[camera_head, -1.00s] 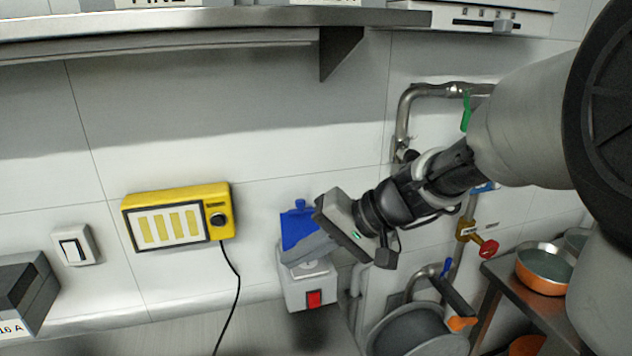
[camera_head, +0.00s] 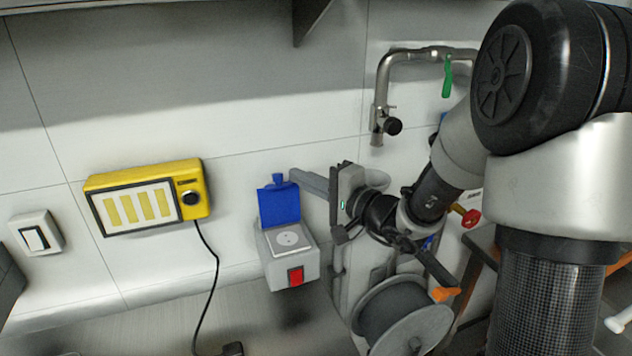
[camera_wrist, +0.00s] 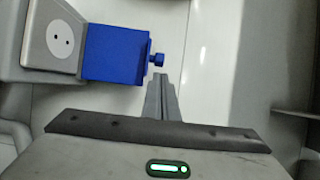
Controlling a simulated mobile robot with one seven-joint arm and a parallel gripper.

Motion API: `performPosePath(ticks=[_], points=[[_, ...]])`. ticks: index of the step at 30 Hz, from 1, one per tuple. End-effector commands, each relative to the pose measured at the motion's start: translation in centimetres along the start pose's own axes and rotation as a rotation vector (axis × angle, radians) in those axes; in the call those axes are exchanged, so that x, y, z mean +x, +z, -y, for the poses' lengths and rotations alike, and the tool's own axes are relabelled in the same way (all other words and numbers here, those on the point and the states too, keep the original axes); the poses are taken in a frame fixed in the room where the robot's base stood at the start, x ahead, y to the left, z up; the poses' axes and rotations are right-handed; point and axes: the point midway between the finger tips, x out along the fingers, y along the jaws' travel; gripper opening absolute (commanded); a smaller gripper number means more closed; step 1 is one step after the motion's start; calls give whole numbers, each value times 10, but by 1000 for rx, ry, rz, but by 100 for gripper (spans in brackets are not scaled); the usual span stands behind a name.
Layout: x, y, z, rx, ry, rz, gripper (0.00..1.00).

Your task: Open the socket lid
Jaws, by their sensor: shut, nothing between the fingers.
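The socket is a grey box (camera_head: 308,268) on the wall with a red switch on its front and a round outlet (camera_head: 290,239) on its top face. Its blue lid (camera_head: 280,206) stands raised, upright behind the outlet, so the outlet is uncovered. In the wrist view the blue lid (camera_wrist: 115,54) shows beside the exposed two-hole outlet (camera_wrist: 62,40). My gripper (camera_head: 294,175) is shut and empty, its fingertips close to the knob at the lid's upper edge. In the wrist view my gripper's fingertips (camera_wrist: 160,78) are just below that knob; contact cannot be told.
A yellow panel device (camera_head: 148,197) hangs on the wall to the left, its black cable running down. A white switch (camera_head: 36,234) is further left. Pipes with a green lever (camera_head: 447,76) and a cable reel (camera_head: 403,318) are on the right.

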Motion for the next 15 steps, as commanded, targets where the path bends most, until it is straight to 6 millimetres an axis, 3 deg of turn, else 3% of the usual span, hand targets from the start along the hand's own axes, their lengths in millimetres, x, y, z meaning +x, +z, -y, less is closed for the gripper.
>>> performPosePath(ticks=[6, 15], points=[[23, 1, 0, 1, 1, 2, 0], [26, 0, 0, 0, 0, 1, 0]])
